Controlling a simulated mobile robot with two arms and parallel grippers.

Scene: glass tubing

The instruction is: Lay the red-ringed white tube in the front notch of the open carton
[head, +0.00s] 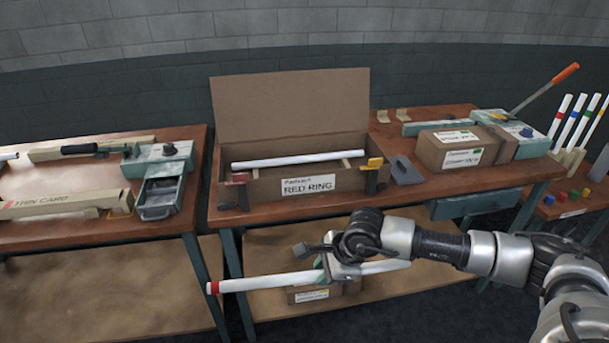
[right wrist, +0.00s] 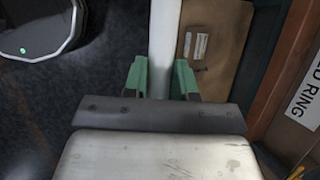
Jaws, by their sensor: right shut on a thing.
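The white tube with a red ring near its left end (head: 245,285) is held level in my right gripper (head: 335,269), in front of and below the table's front edge. In the right wrist view the tube (right wrist: 164,40) runs between the green fingertips (right wrist: 161,80), which are shut on it. The open carton (head: 265,187), labelled RED RING, stands on the middle table with its lid raised at the back. Another white tube (head: 298,160) lies in it. In the right wrist view part of the carton's label (right wrist: 302,85) shows at the right. My left gripper is not in view.
The middle table (head: 420,192) has clamps with red (head: 239,178) and yellow (head: 374,163) parts at the carton's front corners. A closed carton (head: 455,152) stands to its right. Another box (head: 310,294) sits on the lower shelf, behind the held tube.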

